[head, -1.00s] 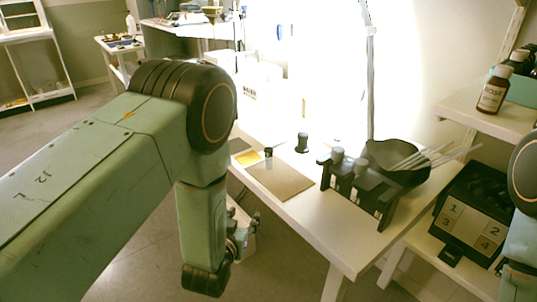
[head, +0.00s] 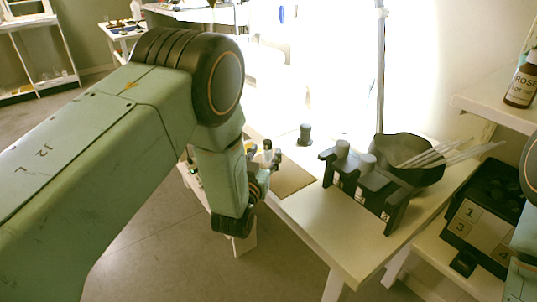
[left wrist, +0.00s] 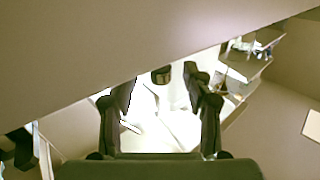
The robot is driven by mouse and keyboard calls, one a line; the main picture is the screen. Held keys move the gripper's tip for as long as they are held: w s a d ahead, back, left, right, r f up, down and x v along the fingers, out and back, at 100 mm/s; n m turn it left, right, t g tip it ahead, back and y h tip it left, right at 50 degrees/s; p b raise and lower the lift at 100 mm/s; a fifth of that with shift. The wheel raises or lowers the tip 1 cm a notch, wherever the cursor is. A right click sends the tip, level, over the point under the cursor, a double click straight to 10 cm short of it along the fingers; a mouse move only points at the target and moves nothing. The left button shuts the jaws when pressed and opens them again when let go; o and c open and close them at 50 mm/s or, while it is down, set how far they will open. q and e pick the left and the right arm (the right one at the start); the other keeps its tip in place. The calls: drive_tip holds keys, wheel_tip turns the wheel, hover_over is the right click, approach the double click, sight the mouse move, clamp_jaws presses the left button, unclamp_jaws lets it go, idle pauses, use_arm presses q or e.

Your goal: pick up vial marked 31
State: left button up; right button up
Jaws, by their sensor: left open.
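No number 31 is legible on any vial. A small dark-capped vial (head: 305,134) stands on the white table behind the mat. Further vials (head: 342,150) sit in a black rack (head: 395,215), their labels too small to read. My left gripper (head: 268,158) is low beside the tan mat (head: 293,180), partly hidden by my own forearm. A small vial-like top shows near its fingers. In the left wrist view my left gripper (left wrist: 160,88) is open, with a dark, short object (left wrist: 161,75) beyond and between its fingertips. My right gripper is out of view.
A black bowl (head: 425,174) with pale sticks stands behind the rack. At right are a black box with numbered panels (head: 480,227) and a shelf with a brown bottle (head: 521,88). The table's front edge is near my left arm.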

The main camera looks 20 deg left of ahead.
use_arm(q)
drive_tip(key=shift+w+a, duration=0.15)
drive_tip(key=shift+w, duration=0.65)
drive_tip(key=shift+d+r, duration=0.1)
drive_tip(key=shift+d, duration=0.1)
drive_tip(key=shift+w+a, duration=0.1)
drive_tip(key=shift+a, duration=0.05)
drive_tip(key=c, duration=0.3)
clamp_jaws()
